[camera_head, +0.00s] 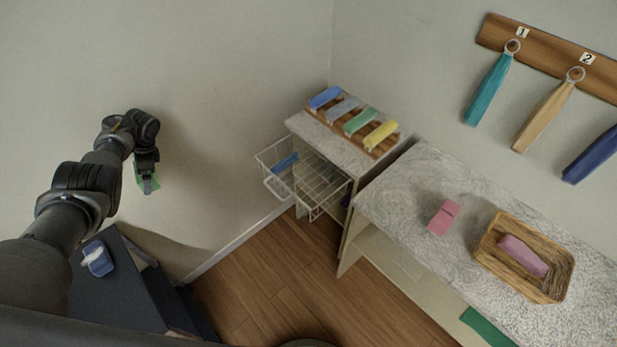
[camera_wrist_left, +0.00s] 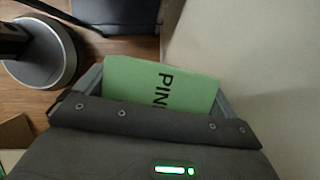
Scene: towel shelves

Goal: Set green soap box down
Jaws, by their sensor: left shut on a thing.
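My left gripper (camera_head: 149,186) is shut on the green soap box (camera_head: 141,177), in the air beside the left wall. My right gripper is in neither view.
A dark surface at lower left bears a blue and white item (camera_head: 98,258). A white wire basket (camera_head: 320,185) with a blue roll extends from a small cabinet topped with several coloured rolls. A marbled counter (camera_head: 400,190) at right holds a pink box (camera_head: 443,217) and a wicker basket (camera_head: 490,262).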

